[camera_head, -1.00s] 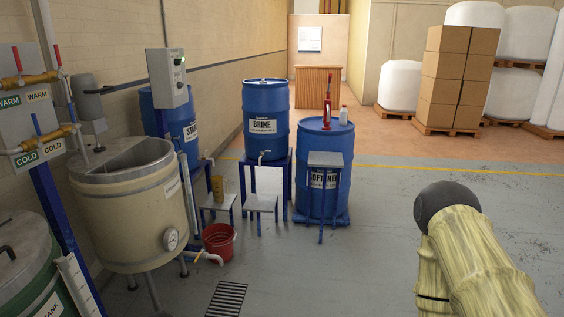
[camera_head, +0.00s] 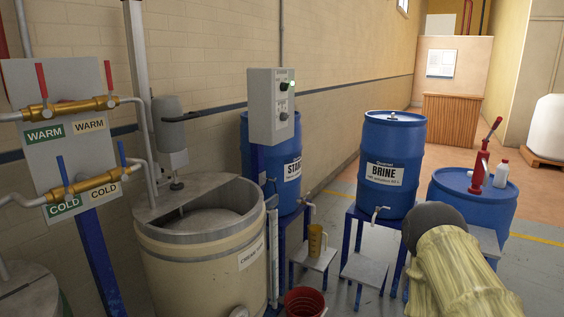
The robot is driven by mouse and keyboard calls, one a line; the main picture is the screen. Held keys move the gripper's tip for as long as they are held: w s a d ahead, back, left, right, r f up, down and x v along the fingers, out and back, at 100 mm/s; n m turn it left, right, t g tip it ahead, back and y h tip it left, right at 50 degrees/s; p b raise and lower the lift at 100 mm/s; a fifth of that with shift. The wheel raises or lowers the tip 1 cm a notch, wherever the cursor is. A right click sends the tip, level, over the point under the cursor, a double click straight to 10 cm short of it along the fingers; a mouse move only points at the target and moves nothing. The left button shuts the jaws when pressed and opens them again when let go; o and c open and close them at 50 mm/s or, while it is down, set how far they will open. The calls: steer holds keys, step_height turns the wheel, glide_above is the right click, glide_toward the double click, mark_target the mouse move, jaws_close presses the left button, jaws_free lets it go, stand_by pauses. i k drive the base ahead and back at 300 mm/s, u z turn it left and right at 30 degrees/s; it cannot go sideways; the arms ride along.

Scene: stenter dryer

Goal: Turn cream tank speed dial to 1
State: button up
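The cream tank (camera_head: 205,262) stands at the lower left of centre, open on one half of its top, with a stirrer motor (camera_head: 169,132) above it. A grey control box (camera_head: 262,108) is mounted on a post just right of the tank. The dial markings are too small to read. My arm, in a pale yellow cover, shows at the lower right, well apart from the box. My gripper is not visible.
A blue starch barrel (camera_head: 289,172) is behind the box. A brine barrel (camera_head: 391,165) and a third blue barrel (camera_head: 462,206) stand to the right. A red bucket (camera_head: 305,303) and small stand with a yellowish jug (camera_head: 316,241) are near the tank. Warm and cold valves (camera_head: 75,108) are at left.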

mark_target(284, 116)
steer(key=u, duration=0.05)
steer(key=i, duration=0.2)
steer(key=z, duration=0.45)
steer(key=k, duration=0.55)
steer(key=z, duration=0.8)
steer(key=i, duration=2.15)
steer(key=u, duration=1.5)
steer(key=i, duration=0.7)
steer(key=u, duration=0.6)
